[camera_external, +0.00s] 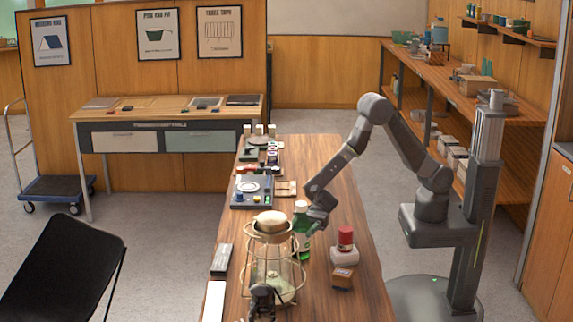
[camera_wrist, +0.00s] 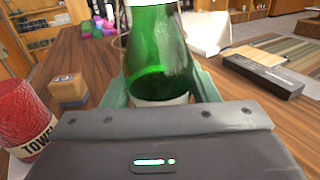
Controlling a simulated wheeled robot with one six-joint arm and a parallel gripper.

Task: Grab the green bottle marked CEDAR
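A green bottle (camera_external: 303,241) with a white cap stands upright on the long wooden table in the external view. In the wrist view the green glass of this bottle (camera_wrist: 159,50) fills the middle, with a strip of white label low on it. No CEDAR lettering is readable. My gripper (camera_external: 311,224) is at the bottle's right side in the external view. In the wrist view its teal fingers lie on both sides of the bottle. The frames do not show whether they press on it. My gripper's body hides the bottle's lower part there.
A red towel roll (camera_wrist: 24,108) and a small wooden block (camera_wrist: 68,90) are left of the bottle in the wrist view. A dark box (camera_wrist: 263,76) lies to the right. A wire-framed lantern (camera_external: 273,262) stands close by the bottle in the external view.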

